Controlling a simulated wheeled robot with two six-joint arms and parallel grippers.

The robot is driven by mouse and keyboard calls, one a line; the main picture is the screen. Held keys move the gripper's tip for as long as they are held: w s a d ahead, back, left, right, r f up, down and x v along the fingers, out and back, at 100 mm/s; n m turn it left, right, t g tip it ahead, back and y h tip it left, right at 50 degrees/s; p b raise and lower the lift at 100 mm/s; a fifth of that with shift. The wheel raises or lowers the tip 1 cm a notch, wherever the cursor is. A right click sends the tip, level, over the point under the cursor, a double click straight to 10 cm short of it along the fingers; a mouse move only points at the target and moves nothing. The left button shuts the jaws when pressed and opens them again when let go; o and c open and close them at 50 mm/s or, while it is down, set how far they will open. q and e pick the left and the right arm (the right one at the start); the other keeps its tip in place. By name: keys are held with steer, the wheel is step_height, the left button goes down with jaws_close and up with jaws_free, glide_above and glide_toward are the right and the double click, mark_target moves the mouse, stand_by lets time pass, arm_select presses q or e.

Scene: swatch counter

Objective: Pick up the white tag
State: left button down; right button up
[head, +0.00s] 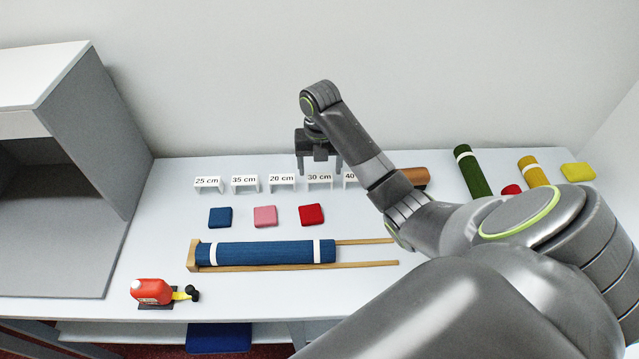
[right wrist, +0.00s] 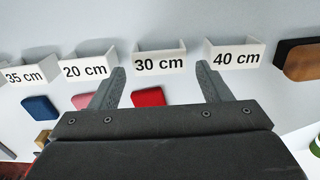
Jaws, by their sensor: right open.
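Several white tags with printed lengths stand in a row at the back of the counter. They read 25 cm (head: 207,183), 35 cm (head: 244,183), 20 cm (head: 281,183), 30 cm (head: 319,184) and 40 cm, the last partly hidden by my right arm in the head view. My right gripper (head: 319,170) is open and empty, its fingers pointing down by the 30 cm tag. In the right wrist view the 30 cm tag (right wrist: 160,62) shows between and just beyond the fingertips, and the 40 cm tag (right wrist: 235,55) is to the right. My left gripper is not in view.
Blue (head: 220,217), pink (head: 265,216) and red (head: 311,214) swatches lie before the tags. A blue roll (head: 265,253) rests on a wooden rack. A red tool (head: 152,291) is front left, a grey cabinet (head: 100,130) left.

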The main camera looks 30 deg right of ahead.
mark_target(320, 177)
steer(key=shift+f, duration=2.4)
steer(key=shift+c, duration=0.4)
steer(key=c, duration=0.6)
